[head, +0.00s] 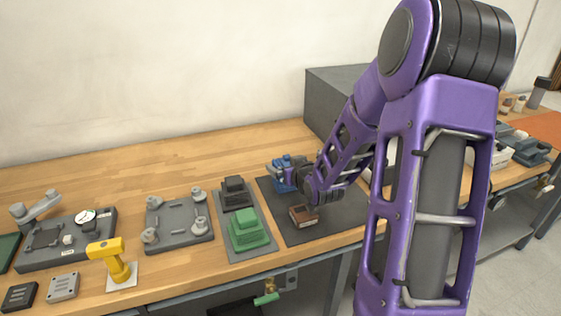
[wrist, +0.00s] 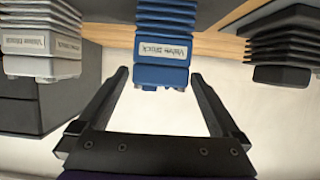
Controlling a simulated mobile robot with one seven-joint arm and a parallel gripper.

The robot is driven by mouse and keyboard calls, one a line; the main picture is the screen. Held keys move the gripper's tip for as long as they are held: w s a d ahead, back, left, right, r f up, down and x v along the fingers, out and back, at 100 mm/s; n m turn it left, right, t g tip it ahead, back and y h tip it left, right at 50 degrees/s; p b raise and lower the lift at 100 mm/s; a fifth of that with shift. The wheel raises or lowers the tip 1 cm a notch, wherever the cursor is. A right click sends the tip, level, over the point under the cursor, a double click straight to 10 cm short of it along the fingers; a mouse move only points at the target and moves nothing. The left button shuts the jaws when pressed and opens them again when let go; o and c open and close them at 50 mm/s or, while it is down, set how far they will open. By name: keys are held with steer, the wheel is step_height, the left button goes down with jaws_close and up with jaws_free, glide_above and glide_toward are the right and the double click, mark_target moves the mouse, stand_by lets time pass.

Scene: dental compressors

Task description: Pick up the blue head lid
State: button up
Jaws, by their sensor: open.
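The blue head lid (head: 277,173) is a finned blue block at the back of a dark mat, partly hidden by my gripper in the head view. In the wrist view the blue head lid (wrist: 163,38) appears at the top centre with a pale label on its face. My gripper (wrist: 160,76) is open and empty, with its two fingers spread to either side of the lid's near end in the picture. In the head view my gripper (head: 292,173) is right at the lid. I cannot tell whether the fingers touch it.
A brown block (head: 302,215) sits on the dark mat (head: 335,213). A black finned block (head: 236,193) and a green one (head: 247,229) stand on a grey plate to the left. A whitish finned block (wrist: 42,35) shows in the wrist view. A grey box (head: 335,95) stands behind.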

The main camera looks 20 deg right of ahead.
steer(key=shift+s, duration=0.15)
steer(key=c, duration=1.4)
steer(key=shift+c, duration=0.4)
steer(key=shift+r, duration=0.2)
